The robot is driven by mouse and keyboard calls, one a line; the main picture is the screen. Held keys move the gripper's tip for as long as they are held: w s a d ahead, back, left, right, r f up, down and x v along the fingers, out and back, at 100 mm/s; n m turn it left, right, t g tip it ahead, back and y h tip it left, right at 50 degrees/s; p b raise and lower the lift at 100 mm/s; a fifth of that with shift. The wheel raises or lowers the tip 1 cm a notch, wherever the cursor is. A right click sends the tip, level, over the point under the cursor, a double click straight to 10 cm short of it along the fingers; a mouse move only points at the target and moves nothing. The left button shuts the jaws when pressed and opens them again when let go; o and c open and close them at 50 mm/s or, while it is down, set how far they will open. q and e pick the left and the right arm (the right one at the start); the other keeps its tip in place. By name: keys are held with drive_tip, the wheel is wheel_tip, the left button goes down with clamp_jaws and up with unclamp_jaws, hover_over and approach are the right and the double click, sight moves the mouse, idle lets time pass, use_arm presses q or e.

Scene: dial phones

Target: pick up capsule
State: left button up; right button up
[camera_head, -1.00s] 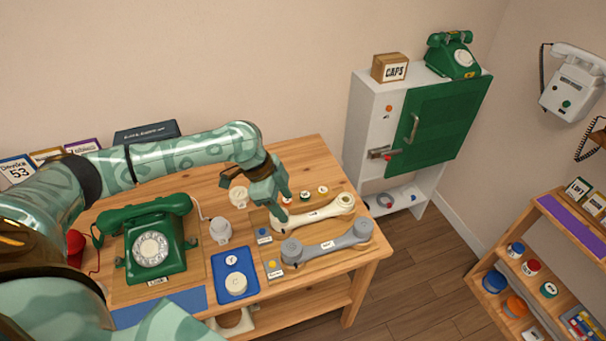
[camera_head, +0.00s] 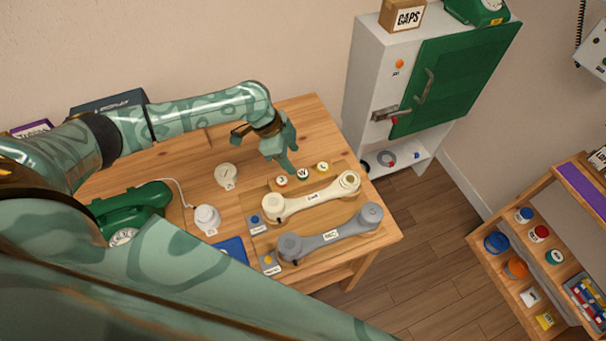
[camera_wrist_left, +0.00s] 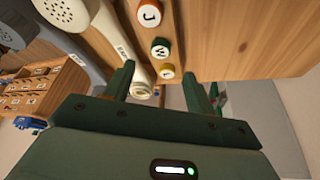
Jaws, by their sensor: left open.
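No part is clearly marked as the capsule. Two whitish round pieces lie on the table: a flat one at the back (camera_head: 228,175) and a taller one in front of it (camera_head: 207,218); I cannot tell whether either is the capsule. My left gripper (camera_head: 285,168) is open and points down behind the cream handset (camera_head: 315,197), by the small round caps J (camera_head: 281,181), W (camera_head: 302,174) and a yellow one (camera_head: 323,167). In the left wrist view its two fingers (camera_wrist_left: 158,88) are apart, with the cream handset (camera_wrist_left: 122,42) and the caps beyond. My right gripper is not in view.
A grey handset (camera_head: 330,234) lies in front of the cream one. A green phone (camera_head: 130,210) and part of a blue tray (camera_head: 232,250) are partly hidden by my arm. A white cabinet with a green door (camera_head: 455,85) stands right of the table, a shelf (camera_head: 560,215) beyond.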

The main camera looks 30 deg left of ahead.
sight(302, 173)
use_arm(q)
drive_tip(key=shift+x, duration=0.9)
drive_tip(key=b+x, duration=0.2)
drive_tip(key=x, duration=0.3)
drive_tip(key=shift+a+f, duration=0.1)
drive_tip(key=shift+f, duration=0.1)
drive_tip(key=shift+r, duration=0.1)
drive_tip(key=c, duration=0.8)
drive_tip(key=shift+c, duration=1)
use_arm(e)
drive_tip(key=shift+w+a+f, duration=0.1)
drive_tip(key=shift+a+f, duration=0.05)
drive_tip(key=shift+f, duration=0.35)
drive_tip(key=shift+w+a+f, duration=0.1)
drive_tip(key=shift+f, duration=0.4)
